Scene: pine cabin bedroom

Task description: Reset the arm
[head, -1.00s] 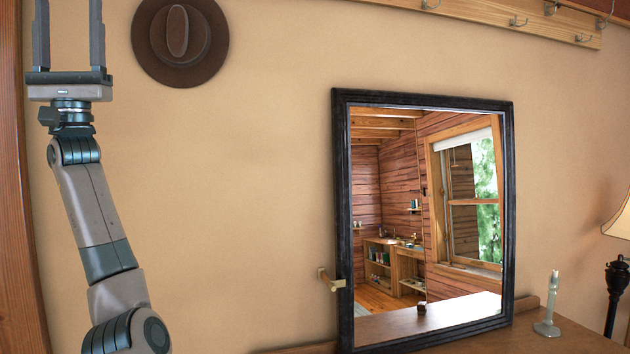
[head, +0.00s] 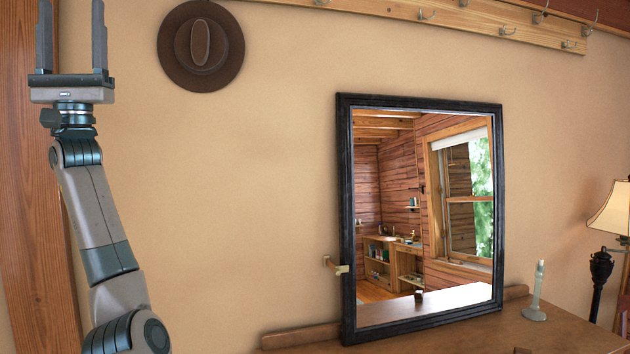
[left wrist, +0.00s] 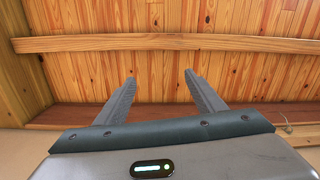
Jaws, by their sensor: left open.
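My left arm rises along the left side of the head view. Its gripper (head: 72,50) points straight up, with the two fingers wide apart and nothing between them. In the left wrist view the fingers (left wrist: 157,98) are also spread and empty, pointing toward the wooden ceiling. The gripper is left of the brown hat on the wall and apart from it in the picture. My right gripper is in neither view.
A brown hat (head: 201,46) hangs on the beige wall below a hook rail (head: 470,20). A black-framed mirror (head: 345,220) leans on a wooden dresser top (head: 480,337). A candlestick (head: 537,295) and a lamp (head: 610,215) stand right. A wooden beam (left wrist: 160,42) crosses the ceiling.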

